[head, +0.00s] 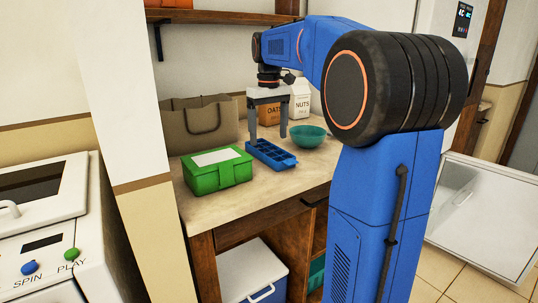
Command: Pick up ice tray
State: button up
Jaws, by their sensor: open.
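The blue ice tray (272,157) lies on the countertop, its open compartments facing up. It sits between a green box and a teal bowl. My gripper (267,137) points down over the tray with its two grey fingers spread apart. Nothing shows between the fingers. The fingertips appear close to the tray's far side; I cannot tell whether they touch it.
The green box (217,170) is left of the tray, and the teal bowl (309,137) is right. A brown bag (197,122), an oats carton (271,113) and a nuts carton (301,100) stand behind. A shelf (217,17) hangs above. The counter (226,206) is clear in front.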

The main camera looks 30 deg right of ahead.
aim_at(269, 149)
jog(key=shift+w+d+f, duration=0.15)
jog(key=shift+w+f, duration=0.05)
jog(key=shift+f, duration=1.1)
jog(key=shift+w+d+f, duration=0.1)
jog(key=shift+w+f, duration=0.05)
jog(key=shift+f, duration=1.1)
jog(key=c, duration=1.3)
